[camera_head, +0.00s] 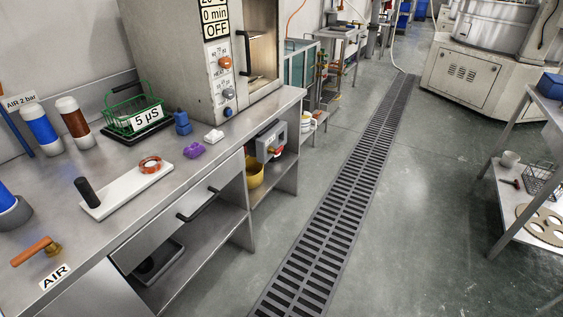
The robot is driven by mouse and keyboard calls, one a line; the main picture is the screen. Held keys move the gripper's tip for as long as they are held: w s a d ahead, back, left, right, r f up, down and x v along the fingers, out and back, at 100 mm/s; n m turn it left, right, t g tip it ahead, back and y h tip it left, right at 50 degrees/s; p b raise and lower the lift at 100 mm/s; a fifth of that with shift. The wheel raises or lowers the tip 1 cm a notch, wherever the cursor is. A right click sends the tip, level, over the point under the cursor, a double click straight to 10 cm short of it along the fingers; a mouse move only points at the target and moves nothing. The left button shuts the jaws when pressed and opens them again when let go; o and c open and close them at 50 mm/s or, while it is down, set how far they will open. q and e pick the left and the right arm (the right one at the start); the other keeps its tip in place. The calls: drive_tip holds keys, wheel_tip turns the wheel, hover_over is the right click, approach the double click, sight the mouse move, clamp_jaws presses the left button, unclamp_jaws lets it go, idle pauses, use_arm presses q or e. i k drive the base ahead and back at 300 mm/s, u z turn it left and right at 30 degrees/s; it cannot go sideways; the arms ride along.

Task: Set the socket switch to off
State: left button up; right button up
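A grey box (271,138), which looks like the socket, is mounted at the front of the bench near its right end, just under the top. A small red and yellow part (275,151) shows low on the box and may be its switch. It is too small to tell which position it is in. Neither my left gripper nor my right gripper is in view.
A metal bench (120,218) runs along the left, with a drawer handle (198,204) jutting out. An oven (205,65) stands on it. A yellow bowl (255,174) sits below the box. The floor around the drain grating (335,215) is clear.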

sight(279, 150)
drive_tip(key=z, duration=0.95)
drive_tip(key=i, duration=0.6)
drive_tip(key=u, duration=2.4)
